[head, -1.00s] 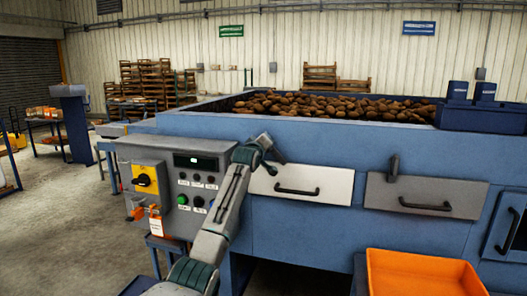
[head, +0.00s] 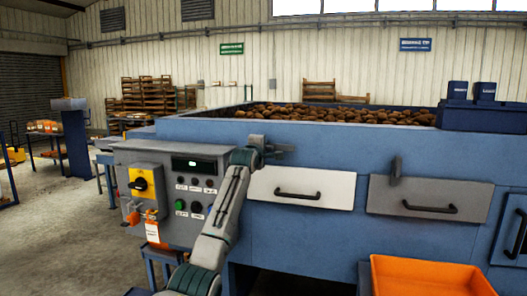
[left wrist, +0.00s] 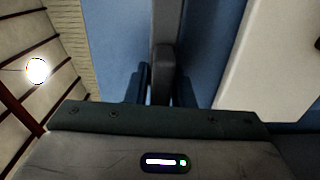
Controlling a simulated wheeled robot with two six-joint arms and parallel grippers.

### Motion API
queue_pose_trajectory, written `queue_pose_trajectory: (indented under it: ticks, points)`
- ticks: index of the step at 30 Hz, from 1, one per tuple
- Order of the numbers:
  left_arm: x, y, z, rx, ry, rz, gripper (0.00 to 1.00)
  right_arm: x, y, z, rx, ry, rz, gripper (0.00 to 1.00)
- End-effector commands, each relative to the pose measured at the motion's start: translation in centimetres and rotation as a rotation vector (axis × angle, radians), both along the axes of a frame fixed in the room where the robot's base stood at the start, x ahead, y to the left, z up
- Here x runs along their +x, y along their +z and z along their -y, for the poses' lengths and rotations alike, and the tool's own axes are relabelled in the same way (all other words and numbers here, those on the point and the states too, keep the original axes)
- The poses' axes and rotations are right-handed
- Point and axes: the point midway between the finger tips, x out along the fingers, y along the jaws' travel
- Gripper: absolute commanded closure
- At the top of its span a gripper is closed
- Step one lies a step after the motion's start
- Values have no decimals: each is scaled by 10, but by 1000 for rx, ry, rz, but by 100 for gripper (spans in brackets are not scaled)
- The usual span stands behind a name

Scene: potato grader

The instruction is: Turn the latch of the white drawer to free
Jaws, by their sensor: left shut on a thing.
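The white drawer (head: 302,187) with a black handle is closed in the front of the blue machine; its pale edge shows at the right of the left wrist view (left wrist: 280,60). My left gripper (head: 270,149) is at the drawer's upper left corner. In the left wrist view its fingers (left wrist: 163,85) are shut on the dark grey latch (left wrist: 163,50), one on each side. In the head view the latch (head: 286,148) looks about level, pointing right above the drawer's top edge; the gripper partly hides it. My right gripper is not in view.
A grey drawer (head: 429,196) with an upright latch (head: 397,167) is to the right. A control box (head: 170,190) with a yellow switch stands close beside my left arm. An orange crate (head: 430,275) is at the lower right. Potatoes (head: 340,116) fill the machine's top.

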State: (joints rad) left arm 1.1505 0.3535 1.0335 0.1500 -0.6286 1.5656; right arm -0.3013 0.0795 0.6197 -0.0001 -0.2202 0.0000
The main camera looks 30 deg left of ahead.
Motion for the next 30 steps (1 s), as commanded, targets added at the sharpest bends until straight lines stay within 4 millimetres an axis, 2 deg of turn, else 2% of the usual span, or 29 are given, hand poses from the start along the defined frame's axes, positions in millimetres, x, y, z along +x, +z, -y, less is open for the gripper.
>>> queue_pose_trajectory:
  ticks: [18, 19, 21, 30]
  points:
    - [0, -2, 0, -44, -1, 6, 100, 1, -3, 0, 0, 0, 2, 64]
    - [0, -2, 0, -43, -1, 7, 74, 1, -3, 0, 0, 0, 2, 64]
    - [0, -2, 0, -43, -1, 7, 64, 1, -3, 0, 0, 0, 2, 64]
    - [-1, -1, 0, -41, 0, 9, 64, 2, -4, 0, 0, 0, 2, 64]
